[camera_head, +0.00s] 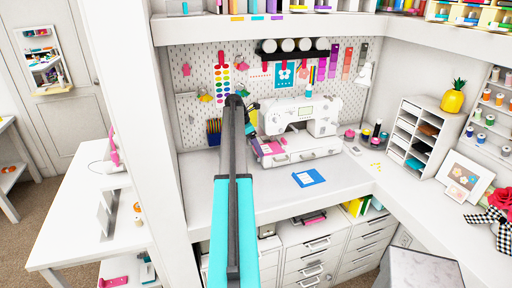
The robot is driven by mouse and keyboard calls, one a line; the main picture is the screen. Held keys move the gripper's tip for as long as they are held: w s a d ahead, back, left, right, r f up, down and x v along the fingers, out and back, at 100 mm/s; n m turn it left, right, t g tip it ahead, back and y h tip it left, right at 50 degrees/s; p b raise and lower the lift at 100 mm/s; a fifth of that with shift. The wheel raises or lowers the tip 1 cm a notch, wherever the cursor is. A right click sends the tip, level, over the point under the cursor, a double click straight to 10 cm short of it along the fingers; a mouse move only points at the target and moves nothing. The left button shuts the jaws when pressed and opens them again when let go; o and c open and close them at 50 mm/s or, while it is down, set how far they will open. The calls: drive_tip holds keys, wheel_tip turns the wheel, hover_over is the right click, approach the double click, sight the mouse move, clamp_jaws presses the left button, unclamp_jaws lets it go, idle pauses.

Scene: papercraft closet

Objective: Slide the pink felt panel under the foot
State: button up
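The white sewing machine (318,117) stands on the back counter. Its foot is too small to make out under the machine's head. A pink panel (269,148), which looks like the felt panel, lies at the left end of the machine's bed. I cannot tell whether any of it is under the foot. My arm rises through the middle of the view and bends at its top. My gripper (252,117) appears small and dark just left of the machine, above and left of the pink panel. Its fingers are too small to tell whether they are open or touching the panel.
A blue card (308,177) lies on the counter in front of the machine. A pencil cup (214,131) stands left of my arm. Thread spools (365,134) and a lamp (365,78) stand right of the machine. A white cubby shelf (415,135) is farther right. The front counter is mostly clear.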

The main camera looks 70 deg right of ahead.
drive_tip(key=shift+w+d, duration=0.65)
drive_tip(key=shift+d, duration=0.2)
idle(0.7)
drive_tip(key=o, duration=1.1)
drive_tip(key=shift+p, duration=0.3)
